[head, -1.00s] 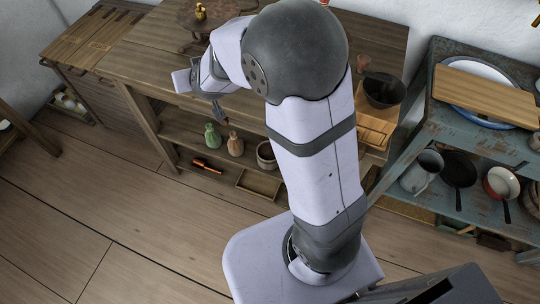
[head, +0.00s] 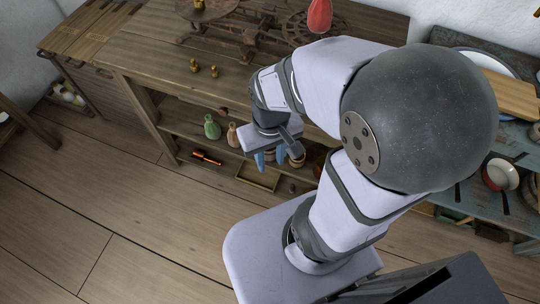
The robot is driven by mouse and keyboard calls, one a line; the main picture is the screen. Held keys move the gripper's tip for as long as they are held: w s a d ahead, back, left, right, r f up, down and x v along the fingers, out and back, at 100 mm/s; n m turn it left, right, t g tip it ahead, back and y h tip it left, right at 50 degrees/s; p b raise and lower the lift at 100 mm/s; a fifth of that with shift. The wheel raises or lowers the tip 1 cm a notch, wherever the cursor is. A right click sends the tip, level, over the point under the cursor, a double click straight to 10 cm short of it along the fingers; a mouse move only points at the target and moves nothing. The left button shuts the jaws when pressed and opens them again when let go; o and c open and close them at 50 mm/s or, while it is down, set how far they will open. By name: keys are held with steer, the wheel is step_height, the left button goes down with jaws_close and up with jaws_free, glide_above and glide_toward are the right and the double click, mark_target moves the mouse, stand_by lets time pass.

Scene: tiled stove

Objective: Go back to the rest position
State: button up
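My gripper (head: 270,162) shows in the head view, pointing down in front of the wooden workbench (head: 150,65). Its two blue fingers are apart, with a gap between them, and I see nothing held. Part of a pot on the lower shelf shows behind the fingers. My arm is folded, with its large dark elbow at the right, and it hides the right part of the bench.
A rusty balance scale (head: 235,30), small brass weights (head: 194,65) and a red object (head: 320,15) are on the bench top. The lower shelf holds a green bottle (head: 212,127) and a tray (head: 257,177). A blue-green rack (head: 490,205) stands right. The left floor is clear.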

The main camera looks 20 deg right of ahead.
steer(key=shift+r, duration=0.1)
step_height(320, 180, up, 13)
steer(key=p, duration=1.2)
steer(key=shift+p, duration=0.4)
steer(key=shift+f, duration=0.2)
steer(key=shift+o, duration=0.7)
